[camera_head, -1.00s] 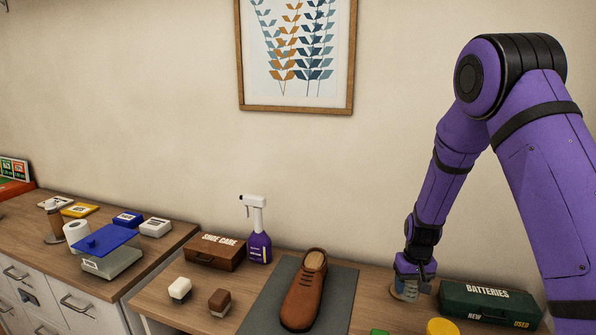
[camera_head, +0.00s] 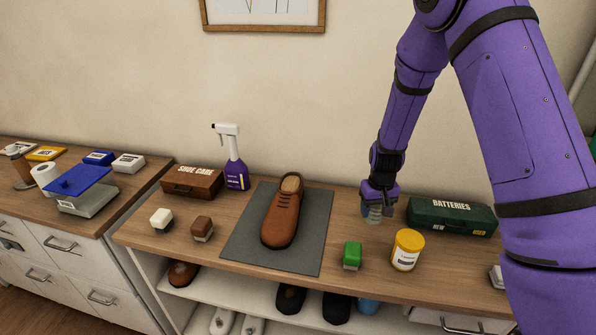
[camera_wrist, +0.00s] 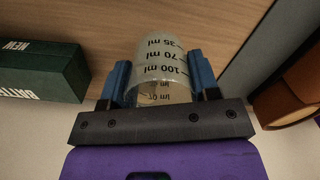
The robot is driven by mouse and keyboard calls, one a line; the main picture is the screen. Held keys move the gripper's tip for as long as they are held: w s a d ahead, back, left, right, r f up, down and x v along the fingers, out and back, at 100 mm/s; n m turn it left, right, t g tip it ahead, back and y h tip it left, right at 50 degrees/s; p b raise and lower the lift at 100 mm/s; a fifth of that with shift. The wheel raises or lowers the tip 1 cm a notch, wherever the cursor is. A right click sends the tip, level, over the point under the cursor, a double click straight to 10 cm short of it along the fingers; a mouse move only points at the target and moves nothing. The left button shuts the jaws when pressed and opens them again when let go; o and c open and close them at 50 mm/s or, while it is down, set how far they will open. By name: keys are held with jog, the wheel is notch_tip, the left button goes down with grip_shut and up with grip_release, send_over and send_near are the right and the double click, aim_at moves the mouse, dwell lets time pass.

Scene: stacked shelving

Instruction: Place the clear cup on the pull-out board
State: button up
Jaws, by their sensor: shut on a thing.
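The clear cup (camera_wrist: 160,70) has dark millilitre marks and sits between the blue fingers of my gripper (camera_wrist: 160,85) in the wrist view. My gripper is shut on it. In the head view my gripper (camera_head: 378,204) points down at the worktop between the shoe mat and the green batteries box, and the cup (camera_head: 374,216) shows below the fingers. The cup is at or just above the wood; I cannot tell whether it touches. I cannot make out a pull-out board in either view.
The batteries box (camera_head: 452,216) is close right of the gripper. A yellow-lidded jar (camera_head: 407,250) and green block (camera_head: 352,255) stand in front. A brown shoe (camera_head: 282,212) lies on the grey mat (camera_head: 240,245) to the left. Shoes fill the shelf (camera_head: 255,305) below.

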jog(key=s+a+r, duration=0.4)
jog(key=a, duration=0.1)
jog(key=shift+n, duration=0.3)
jog(key=shift+s+d+f, duration=0.1)
jog(key=shift+f, duration=2.25)
jog(key=shift+s+d+f, duration=0.1)
jog(key=shift+f, duration=2.25)
jog(key=o, duration=0.9)
jog(key=shift+f, duration=0.1)
notch_tip(320, 180, up, 12)
jog(key=shift+a+r, duration=0.1)
jog(key=shift+r, duration=0.1)
